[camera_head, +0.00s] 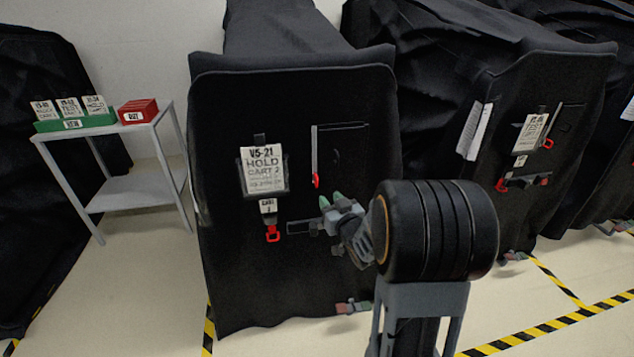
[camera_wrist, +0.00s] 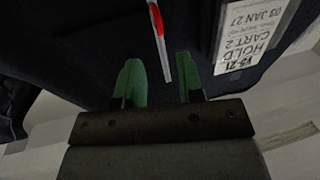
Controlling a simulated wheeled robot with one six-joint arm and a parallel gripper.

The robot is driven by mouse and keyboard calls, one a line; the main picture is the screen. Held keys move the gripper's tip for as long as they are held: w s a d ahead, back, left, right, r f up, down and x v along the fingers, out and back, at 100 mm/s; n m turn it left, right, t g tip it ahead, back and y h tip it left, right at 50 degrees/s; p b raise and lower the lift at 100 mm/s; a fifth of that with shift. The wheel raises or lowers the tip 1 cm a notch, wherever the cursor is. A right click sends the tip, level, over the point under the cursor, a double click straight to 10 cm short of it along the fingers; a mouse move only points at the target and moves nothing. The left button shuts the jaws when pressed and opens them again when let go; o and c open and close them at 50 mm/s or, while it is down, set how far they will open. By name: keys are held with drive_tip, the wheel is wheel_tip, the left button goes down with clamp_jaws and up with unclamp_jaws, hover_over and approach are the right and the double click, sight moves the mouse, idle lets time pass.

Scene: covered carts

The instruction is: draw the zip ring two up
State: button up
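The red zip ring (camera_head: 316,181) hangs at the lower end of a pale upright zip strip (camera_head: 314,150) on the front of the black cart cover (camera_head: 225,110). My gripper (camera_head: 331,198) is just below and to the right of the ring, its green fingertips close to the cover. In the wrist view my gripper (camera_wrist: 158,58) is open and empty, with the two green fingers apart. There the red ring (camera_wrist: 157,20) lies beyond the fingertips, roughly in line with the gap. The pale strip runs down towards that gap. I cannot tell the exact depth between fingertips and ring.
A card (camera_head: 264,170) reading V5-21 HOLD CART 2 hangs left of the zip, above a small tag (camera_head: 268,206) and a red clip (camera_head: 272,233). A table (camera_head: 135,190) with green (camera_head: 75,122) and red (camera_head: 138,111) boxes stands left. Another covered cart (camera_head: 580,90) stands right.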

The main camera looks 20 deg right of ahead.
sight(317, 183)
drive_tip(key=w, duration=0.9)
drive_tip(key=shift+w, duration=0.3)
clamp_jaws()
